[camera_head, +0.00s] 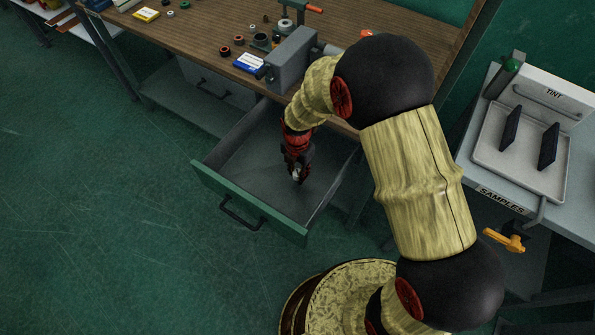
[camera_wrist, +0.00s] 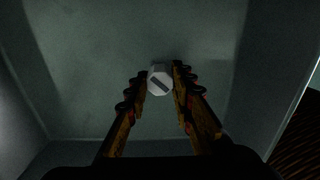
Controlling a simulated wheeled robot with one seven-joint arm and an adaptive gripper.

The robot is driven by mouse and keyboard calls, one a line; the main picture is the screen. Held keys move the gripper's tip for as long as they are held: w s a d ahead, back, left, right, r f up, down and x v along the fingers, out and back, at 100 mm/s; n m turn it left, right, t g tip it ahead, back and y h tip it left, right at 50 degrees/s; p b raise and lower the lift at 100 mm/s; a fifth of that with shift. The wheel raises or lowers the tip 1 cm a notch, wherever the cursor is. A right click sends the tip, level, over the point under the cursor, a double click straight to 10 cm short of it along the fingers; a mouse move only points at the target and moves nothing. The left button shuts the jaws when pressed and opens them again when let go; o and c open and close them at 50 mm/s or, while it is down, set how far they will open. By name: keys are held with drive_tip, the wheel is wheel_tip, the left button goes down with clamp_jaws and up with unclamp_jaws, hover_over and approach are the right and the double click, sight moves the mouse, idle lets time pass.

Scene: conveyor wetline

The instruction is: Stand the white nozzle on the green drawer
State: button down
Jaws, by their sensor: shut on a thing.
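The white nozzle (camera_wrist: 160,80) is between the fingertips of my gripper (camera_wrist: 159,88) in the wrist view, its slotted end facing the camera. In the head view the nozzle (camera_head: 296,175) is a small pale spot at the tips of my gripper (camera_head: 297,172). My gripper is shut on it and points down inside the open green drawer (camera_head: 246,205), above or at its grey floor. I cannot tell whether the nozzle touches the floor. The drawer looks otherwise empty, though my arm hides part of its back right.
The drawer's walls surround my gripper. Above the drawer is a wooden workbench (camera_head: 205,38) with a grey vise (camera_head: 290,60), a blue and white box (camera_head: 249,64) and small rings. At right stands a counter with a sample tray (camera_head: 490,150). The green floor at left is clear.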

drive_tip(key=shift+f, duration=0.3)
drive_tip(key=c, duration=1.8)
unclamp_jaws()
drive_tip(key=shift+c, duration=0.2)
drive_tip(key=shift+r, duration=0.15)
drive_tip(key=shift+r+p, duration=1.2)
drive_tip(key=shift+r, duration=0.2)
drive_tip(key=o, duration=0.5)
drive_tip(key=shift+o, duration=0.2)
